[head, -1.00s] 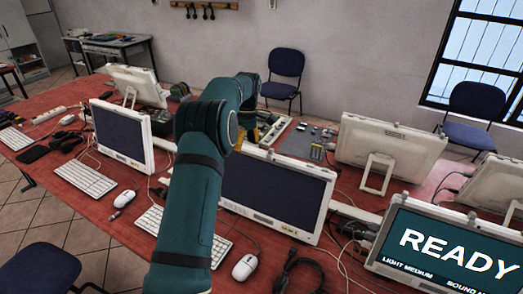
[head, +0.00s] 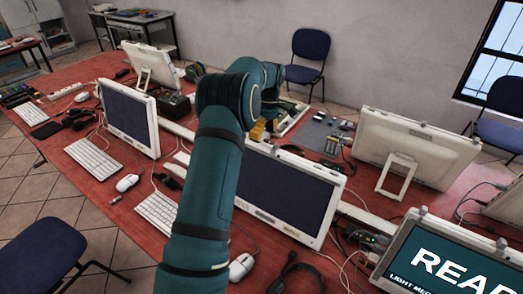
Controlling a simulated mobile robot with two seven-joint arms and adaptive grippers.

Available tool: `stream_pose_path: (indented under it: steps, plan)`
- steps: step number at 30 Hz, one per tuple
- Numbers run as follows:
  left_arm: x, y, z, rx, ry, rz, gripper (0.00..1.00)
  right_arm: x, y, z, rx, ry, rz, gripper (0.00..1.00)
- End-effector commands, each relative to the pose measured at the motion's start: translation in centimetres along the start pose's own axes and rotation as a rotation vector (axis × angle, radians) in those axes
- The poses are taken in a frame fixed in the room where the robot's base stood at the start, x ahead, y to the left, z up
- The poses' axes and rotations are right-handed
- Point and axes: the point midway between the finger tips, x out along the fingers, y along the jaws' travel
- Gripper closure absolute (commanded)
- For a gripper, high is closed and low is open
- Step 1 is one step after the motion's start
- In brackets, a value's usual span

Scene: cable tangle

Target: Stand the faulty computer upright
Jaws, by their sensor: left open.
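Several white all-in-one computers stand on the red table. One with a dark screen (head: 128,117) is at the left. Another dark-screened one (head: 288,193) is in the middle, partly behind my left arm. A lit one reading "READY" (head: 455,262) is at the lower right, cut by the frame. A pale, flat unit (head: 292,117) lies beyond the middle computer, partly hidden by my arm; I cannot tell for sure that it is the faulty computer. My left gripper (head: 265,129) is beside this flat unit, open, mostly hidden behind my own arm. My right gripper is out of view.
Keyboards (head: 93,157), mice (head: 127,183) and loose cables crowd the table. A grey mat (head: 322,135) with small parts lies beyond the middle. Blue chairs (head: 310,56) stand around.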

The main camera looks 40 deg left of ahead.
Motion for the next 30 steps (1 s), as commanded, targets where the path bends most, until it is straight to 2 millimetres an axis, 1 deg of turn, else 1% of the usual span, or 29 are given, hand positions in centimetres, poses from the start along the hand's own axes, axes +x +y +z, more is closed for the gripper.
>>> stream_pose_path:
  steps: [1,3,9,15,23,26,27,29,30]
  plan:
    - [1.1,-0.1,0.0,0.000,-0.001,-0.003,0.27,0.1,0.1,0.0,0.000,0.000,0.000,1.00]
    - [2.4,-0.1,-0.1,-0.001,0.000,-0.003,0.27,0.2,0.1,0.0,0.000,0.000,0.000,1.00]
    - [5.0,-0.1,0.0,0.000,0.000,-0.001,0.27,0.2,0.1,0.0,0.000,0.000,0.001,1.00]
    - [6.0,0.0,0.0,0.000,0.000,0.000,0.27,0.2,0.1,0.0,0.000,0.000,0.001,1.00]
    - [6.1,0.0,0.0,0.000,0.000,0.000,0.27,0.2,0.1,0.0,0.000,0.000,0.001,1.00]
    - [6.1,0.0,0.0,0.000,0.000,0.000,0.57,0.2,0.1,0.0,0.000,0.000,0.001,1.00]
    - [6.1,0.0,0.0,0.000,0.000,0.000,0.71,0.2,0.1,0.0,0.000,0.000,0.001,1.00]
    - [6.1,0.0,0.0,0.000,0.000,0.000,0.92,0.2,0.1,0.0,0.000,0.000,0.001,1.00]
    - [6.1,0.0,0.0,0.000,0.000,0.000,1.00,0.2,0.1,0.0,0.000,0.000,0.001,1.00]
